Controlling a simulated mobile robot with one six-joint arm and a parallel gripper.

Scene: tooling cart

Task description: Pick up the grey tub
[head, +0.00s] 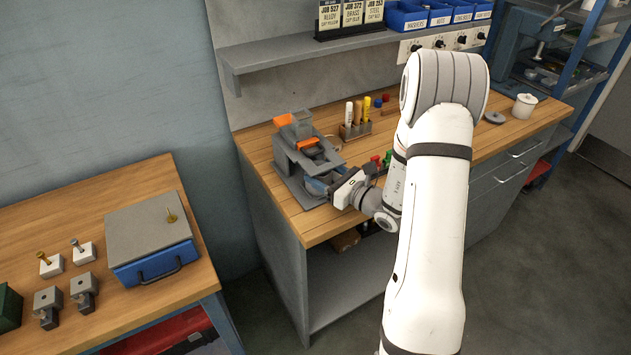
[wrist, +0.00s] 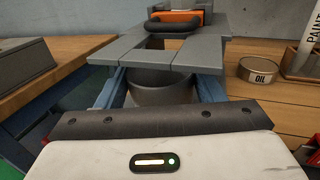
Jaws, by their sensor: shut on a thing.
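The grey tub (wrist: 163,88) is a round, dark grey container in the middle of the wrist view. My gripper (wrist: 160,92) has its blue fingers on either side of the tub and is shut on it. The tub sits below the grey plates of a stand (wrist: 170,50), which cover its upper back part. In the head view my gripper (head: 322,184) reaches in at the front of the grey stand (head: 290,165) with orange parts. The tub cannot be made out clearly there. Whether it still touches the surface below is hidden.
An oil tin (wrist: 258,70) and a paint tube (wrist: 308,45) stand right of the stand. A wooden holder with markers (head: 355,130) is behind my gripper. A shelf (head: 290,62) runs above the bench. A white lidded pot (head: 524,107) stands at the far right.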

